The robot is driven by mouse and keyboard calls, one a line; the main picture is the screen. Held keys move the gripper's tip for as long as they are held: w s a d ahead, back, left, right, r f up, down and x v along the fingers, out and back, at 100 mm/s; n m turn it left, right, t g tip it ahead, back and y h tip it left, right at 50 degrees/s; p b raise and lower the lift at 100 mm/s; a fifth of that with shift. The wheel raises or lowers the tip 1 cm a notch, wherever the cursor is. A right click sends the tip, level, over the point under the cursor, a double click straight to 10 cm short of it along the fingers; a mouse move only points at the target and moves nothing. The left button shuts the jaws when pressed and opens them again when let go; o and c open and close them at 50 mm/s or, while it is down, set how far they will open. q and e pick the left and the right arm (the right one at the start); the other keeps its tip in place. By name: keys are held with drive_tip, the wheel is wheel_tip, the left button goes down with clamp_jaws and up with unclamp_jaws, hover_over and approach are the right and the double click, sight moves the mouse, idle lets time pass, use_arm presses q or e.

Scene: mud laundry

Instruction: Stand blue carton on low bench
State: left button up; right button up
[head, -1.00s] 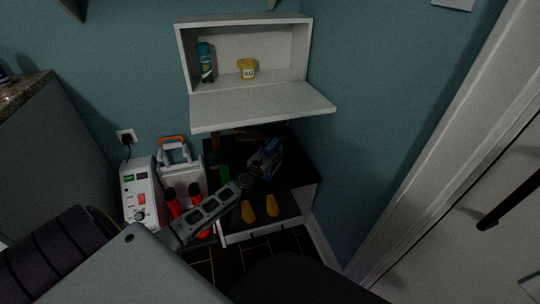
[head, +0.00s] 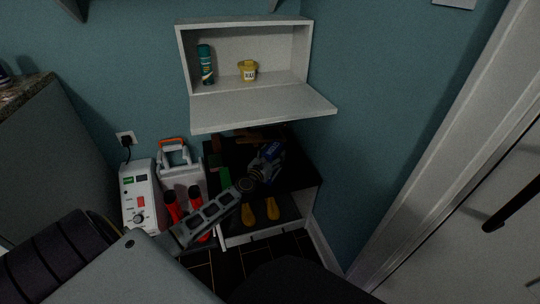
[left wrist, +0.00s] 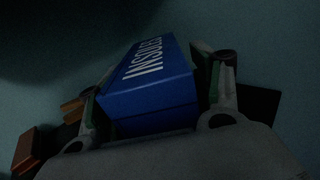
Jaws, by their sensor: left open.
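The blue carton (head: 273,150), lettered "INSOLES" in the left wrist view (left wrist: 150,88), is at the dark top of the low bench (head: 302,178). My left gripper (head: 262,171) reaches in from the left and is at the carton. In the left wrist view, the fingers (left wrist: 156,100) are open, one on each side of the carton. Whether either finger touches it is unclear. The carton's underside is hidden, so I cannot tell whether it rests fully on the bench. My right gripper is not in view.
A white wall cabinet (head: 250,25) with its flap (head: 262,108) lowered hangs above the bench. Yellow-soled footwear (head: 260,212) is on the lower shelf. A white device (head: 140,195) and red-handled items (head: 172,205) stand left. Brown and green items are behind the gripper.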

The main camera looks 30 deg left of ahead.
use_arm(q)
drive_tip(key=shift+s, duration=0.1)
drive_tip(key=s+d, duration=0.1)
drive_tip(key=s, duration=1)
drive_tip(key=shift+s, duration=0.4)
idle(0.5)
drive_tip(key=shift+d, duration=0.1)
idle(0.5)
